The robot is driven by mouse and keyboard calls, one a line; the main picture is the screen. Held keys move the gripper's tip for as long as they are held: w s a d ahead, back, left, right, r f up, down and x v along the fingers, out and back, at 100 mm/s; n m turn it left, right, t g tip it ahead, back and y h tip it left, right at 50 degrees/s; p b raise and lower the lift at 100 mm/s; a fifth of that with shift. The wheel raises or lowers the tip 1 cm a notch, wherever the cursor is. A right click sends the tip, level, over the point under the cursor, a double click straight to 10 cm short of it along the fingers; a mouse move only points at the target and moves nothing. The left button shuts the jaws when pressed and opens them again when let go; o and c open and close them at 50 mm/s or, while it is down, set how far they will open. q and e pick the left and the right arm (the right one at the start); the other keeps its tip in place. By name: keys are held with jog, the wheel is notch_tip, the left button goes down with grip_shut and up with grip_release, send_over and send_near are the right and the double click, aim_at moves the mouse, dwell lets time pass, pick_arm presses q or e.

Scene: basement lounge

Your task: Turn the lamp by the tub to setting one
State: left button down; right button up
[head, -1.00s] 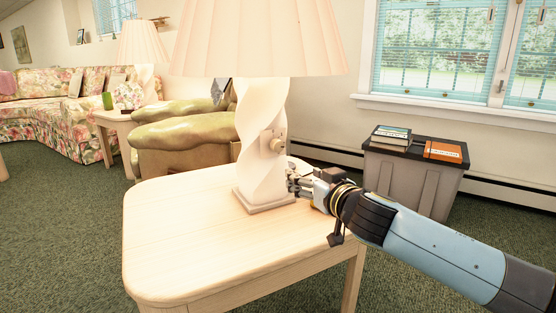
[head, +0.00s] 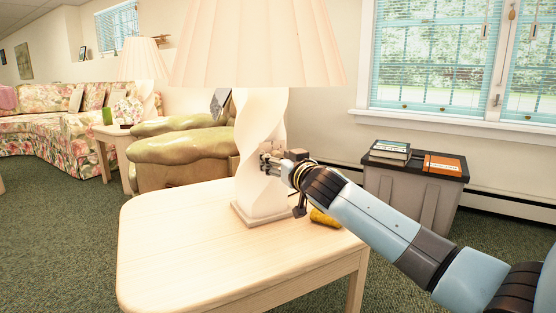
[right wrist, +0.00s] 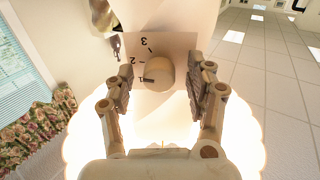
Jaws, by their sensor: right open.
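The near lamp (head: 262,140) has a twisted white base and a pleated cream shade, and stands on a pale wooden table (head: 185,235). The grey tub (head: 410,190) is behind it to the right. The lamp's round knob (right wrist: 159,72) shows in the right wrist view beside a plate marked 1, 2 and 3. A dark mark at the knob's left edge lies by the 1; I cannot tell for sure if it is the pointer. My right gripper (head: 270,165) is open at the lamp's base, its fingers on either side of the knob. My left gripper is out of view.
A yellow object (head: 323,217) lies on the table beneath my right arm. Books (head: 390,150) lie on the tub's lid. A second lamp (head: 143,60) stands on a side table at the back left. The near table's front is clear.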

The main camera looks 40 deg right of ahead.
grip_shut()
dwell(0.3)
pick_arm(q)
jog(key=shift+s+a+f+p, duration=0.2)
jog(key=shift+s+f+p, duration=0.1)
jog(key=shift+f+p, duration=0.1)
pick_arm(e)
jog(key=n, duration=1)
jog(key=shift+f, duration=0.1)
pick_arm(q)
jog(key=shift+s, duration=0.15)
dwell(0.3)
